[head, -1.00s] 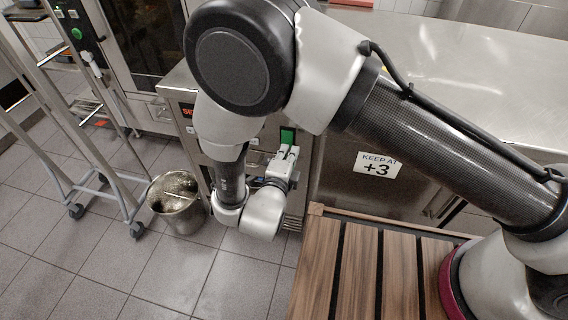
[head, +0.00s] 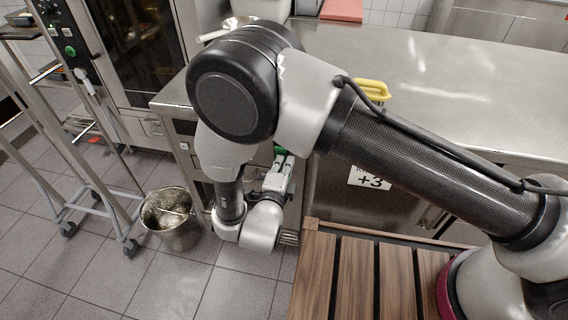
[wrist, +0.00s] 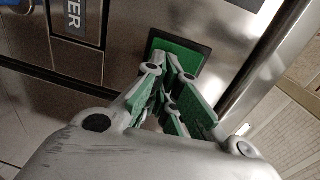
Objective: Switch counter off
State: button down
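The counter (head: 430,90) is a long steel worktop with a steel front. A green square plate in a dark frame (wrist: 192,48) sits on that front in the wrist view, next to a dark label (wrist: 75,18) ending in "TER". My gripper (wrist: 168,70) points at the plate, its fingertips overlapping the plate's lower part in the picture; I cannot tell whether they touch it. In the head view my gripper (head: 283,160) is beside the counter front, with green just beyond the tips. The fingers are close together and hold nothing visible; whether they are fully shut is unclear. The small front display (head: 184,128) looks dark.
A wheeled rack (head: 97,190) and an oven (head: 140,50) are at left. A slatted wooden surface (head: 318,270) is at lower right. A yellow-handled object (head: 371,88) lies on the counter.

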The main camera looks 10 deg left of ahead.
jog(key=s+r, duration=0.1)
jog(key=s, duration=1.1)
jog(key=shift+r, duration=0.1)
